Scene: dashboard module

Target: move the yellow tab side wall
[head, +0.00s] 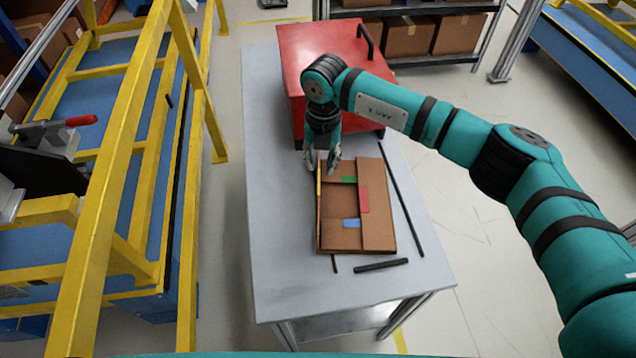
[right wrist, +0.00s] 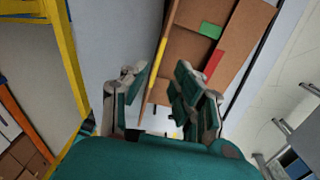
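A brown cardboard box (head: 345,208) lies on the grey table, with green (head: 349,180), red (head: 364,199) and blue (head: 352,224) tabs on its top. The yellow tab side wall (head: 319,187) is its left edge; the yellow strip (right wrist: 158,55) also shows in the right wrist view. My right gripper (head: 322,168) is at the box's far left corner. In the right wrist view its fingers (right wrist: 158,100) are apart, with the end of the wall showing between them. Whether they touch it, I cannot tell. My left gripper is not in view.
A red case (head: 310,60) with a black handle stands at the table's far end. Black strips (head: 381,265) lie beside the box on the grey table (head: 275,260). A yellow frame (head: 155,150) stands left of the table. Shelves with cardboard boxes (head: 408,36) stand behind.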

